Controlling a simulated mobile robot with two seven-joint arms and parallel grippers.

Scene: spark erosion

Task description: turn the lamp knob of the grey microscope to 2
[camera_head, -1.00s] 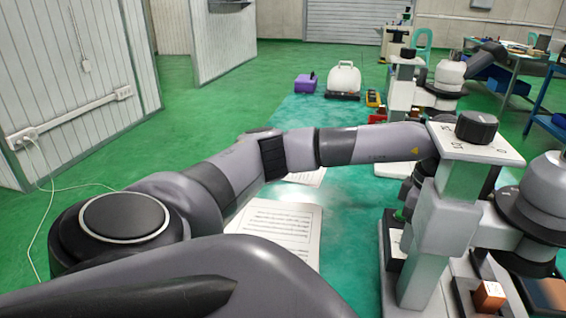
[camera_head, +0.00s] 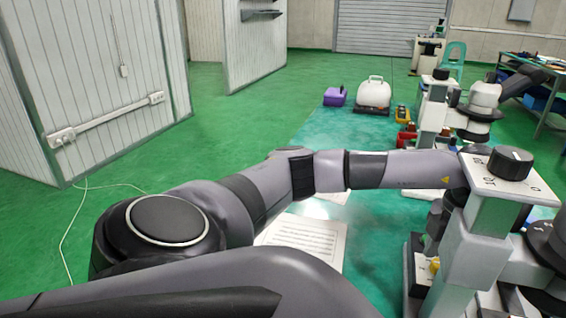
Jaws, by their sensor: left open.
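The near microscope (camera_head: 475,247) is light grey and stands at the right, partly cut off by the frame. On its top plate (camera_head: 483,181) sits a black round lamp knob (camera_head: 510,163). Dark marks are printed around the knob, too small to read surely, and its setting cannot be told. My left arm reaches across from the left and its far end passes behind the plate and column. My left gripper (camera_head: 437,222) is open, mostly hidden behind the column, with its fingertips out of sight. No contact with the knob shows. My right gripper is not in view.
A second microscope (camera_head: 434,105) with a similar knob stands farther back. Printed sheets (camera_head: 305,240) lie on the green surface beneath my arm. A white case (camera_head: 373,93) and a purple box (camera_head: 335,96) stand beyond.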

